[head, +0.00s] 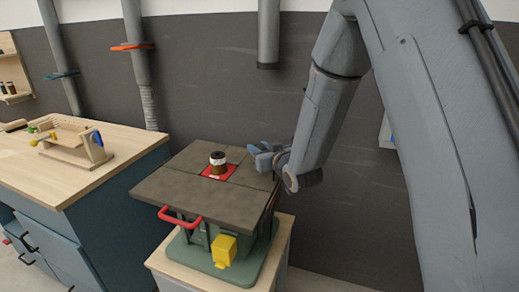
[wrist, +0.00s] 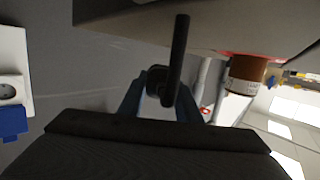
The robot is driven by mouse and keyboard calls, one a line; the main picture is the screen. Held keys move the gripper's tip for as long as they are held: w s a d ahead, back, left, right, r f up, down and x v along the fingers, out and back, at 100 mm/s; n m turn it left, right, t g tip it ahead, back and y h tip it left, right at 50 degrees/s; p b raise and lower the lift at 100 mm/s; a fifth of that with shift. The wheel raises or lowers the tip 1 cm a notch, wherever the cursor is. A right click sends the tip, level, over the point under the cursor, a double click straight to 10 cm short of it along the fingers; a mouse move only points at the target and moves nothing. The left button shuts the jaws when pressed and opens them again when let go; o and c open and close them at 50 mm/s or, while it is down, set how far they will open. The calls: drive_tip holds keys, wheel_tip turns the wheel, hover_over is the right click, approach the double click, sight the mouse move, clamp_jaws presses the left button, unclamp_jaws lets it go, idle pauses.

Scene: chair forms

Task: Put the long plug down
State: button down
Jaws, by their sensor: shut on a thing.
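My gripper (head: 262,155) is at the right edge of the dark grey machine table (head: 175,185). In the wrist view, its blue-grey fingers (wrist: 158,95) are shut on a dark piece with a long thin black bar (wrist: 179,58), which I take to be the long plug. The bar stands out past the fingers. In the head view the held piece is too small to make out. I cannot tell whether it touches the table.
A brown and white cylinder (head: 218,160) stands on the table's red insert (head: 220,173). A red handle (head: 180,217) and a yellow box (head: 224,250) are at the front. A wooden workbench (head: 75,172) is left. A white socket (wrist: 12,88) shows in the wrist view.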

drive_tip(key=shift+f, duration=0.3)
drive_tip(key=shift+f, duration=0.1)
drive_tip(key=shift+f+b, duration=0.35)
drive_tip(key=shift+f, duration=0.05)
drive_tip(key=shift+f, duration=0.2)
drive_tip(key=c, duration=1.3)
unclamp_jaws()
drive_tip(key=shift+r, duration=0.1)
drive_tip(key=shift+r, duration=0.2)
drive_tip(key=v, duration=0.4)
drive_tip(key=b+v, duration=0.1)
drive_tip(key=v, duration=0.7)
drive_tip(key=shift+r+b, duration=0.3)
drive_tip(key=shift+r, duration=0.1)
